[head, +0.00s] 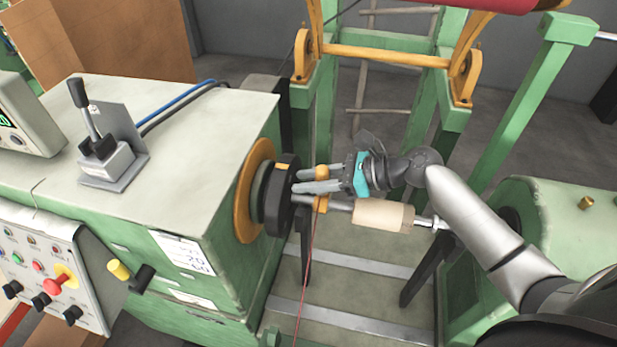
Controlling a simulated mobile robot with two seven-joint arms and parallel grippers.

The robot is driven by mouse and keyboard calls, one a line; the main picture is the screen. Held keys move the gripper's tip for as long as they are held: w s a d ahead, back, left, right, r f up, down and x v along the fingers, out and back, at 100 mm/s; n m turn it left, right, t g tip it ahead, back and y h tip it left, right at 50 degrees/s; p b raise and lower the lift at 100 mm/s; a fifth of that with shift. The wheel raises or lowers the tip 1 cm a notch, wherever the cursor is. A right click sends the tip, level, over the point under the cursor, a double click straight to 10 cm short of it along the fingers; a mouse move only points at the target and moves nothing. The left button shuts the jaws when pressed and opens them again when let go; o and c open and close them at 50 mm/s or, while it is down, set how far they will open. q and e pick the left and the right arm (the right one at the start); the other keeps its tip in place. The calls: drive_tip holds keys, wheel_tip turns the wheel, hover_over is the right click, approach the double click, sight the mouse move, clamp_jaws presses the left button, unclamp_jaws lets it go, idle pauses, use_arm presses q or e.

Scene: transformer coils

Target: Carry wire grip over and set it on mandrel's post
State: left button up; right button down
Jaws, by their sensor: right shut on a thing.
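My right gripper (318,181), with a teal body and grey fingers, reaches in from the right and is shut on the wire grip (320,204). Orange parts of the grip show above and below the fingers; the rest is hidden. A thin red wire hangs down from the grip. The mandrel (383,214), a beige cylinder on a grey shaft, lies just below and right of the fingers. The shaft runs left to a black chuck. The fingertips are close to the chuck; I cannot tell whether they touch. I cannot make out the post. My left gripper is not in view.
The black chuck (277,195) and an orange disc (252,190) sit on the green machine cabinet (190,165). A lever box (107,160) stands on top. A button panel (50,270) is at lower left. A green frame (400,58) stands behind; a green housing (560,225) is right.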

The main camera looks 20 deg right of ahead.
drive_tip(key=shift+f, duration=0.6)
drive_tip(key=c, duration=0.5)
unclamp_jaws()
drive_tip(key=v, duration=1.5)
drive_tip(key=shift+r+b, duration=0.15)
drive_tip(key=shift+b, duration=0.25)
